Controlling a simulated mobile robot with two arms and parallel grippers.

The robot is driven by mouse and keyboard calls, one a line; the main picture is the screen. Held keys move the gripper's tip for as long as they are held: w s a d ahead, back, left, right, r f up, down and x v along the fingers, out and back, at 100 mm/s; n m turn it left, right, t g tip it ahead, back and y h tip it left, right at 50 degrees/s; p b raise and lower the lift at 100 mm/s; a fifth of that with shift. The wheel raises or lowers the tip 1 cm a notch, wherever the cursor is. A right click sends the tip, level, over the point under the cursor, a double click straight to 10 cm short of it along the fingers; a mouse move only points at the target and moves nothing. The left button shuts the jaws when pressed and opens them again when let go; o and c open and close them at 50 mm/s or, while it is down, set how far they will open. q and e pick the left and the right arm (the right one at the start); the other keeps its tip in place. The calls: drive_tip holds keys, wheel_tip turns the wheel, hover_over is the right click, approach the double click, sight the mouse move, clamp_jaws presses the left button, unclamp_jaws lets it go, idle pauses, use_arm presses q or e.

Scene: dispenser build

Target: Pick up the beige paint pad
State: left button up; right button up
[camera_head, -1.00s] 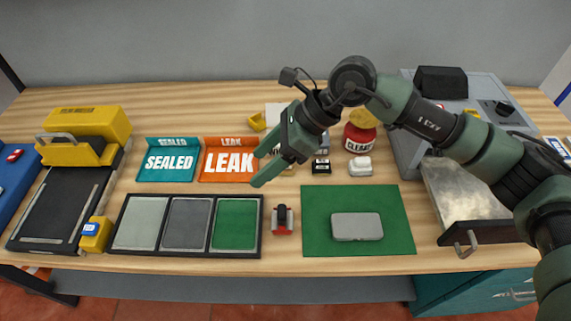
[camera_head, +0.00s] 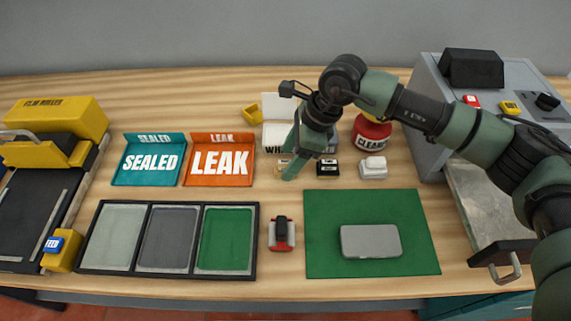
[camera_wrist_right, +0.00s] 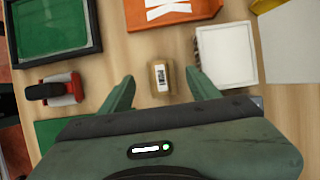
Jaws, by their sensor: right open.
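The beige paint pad (camera_wrist_right: 161,78) is a small tan block with a white label. In the right wrist view it lies on the wooden table between the two open fingers of my right gripper (camera_wrist_right: 160,85), apparently touching neither. In the head view the pad (camera_head: 281,166) shows only partly beside a finger of the right gripper (camera_head: 300,158), which points down over it. The gripper is open and empty; its height above the pad is hard to judge. My left gripper is not in view.
A black pad (camera_head: 327,168) and a white pad (camera_head: 373,168) stand close to the right. The orange LEAK tray (camera_head: 220,162) lies to the left, a white tray (camera_head: 277,139) behind. A red-and-black tool (camera_head: 281,233) and green mat (camera_head: 322,240) are in front.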

sight(286, 161)
drive_tip(key=shift+x, duration=1.1)
drive_tip(key=shift+f, duration=0.15)
drive_tip(key=shift+w, duration=0.1)
clamp_jaws()
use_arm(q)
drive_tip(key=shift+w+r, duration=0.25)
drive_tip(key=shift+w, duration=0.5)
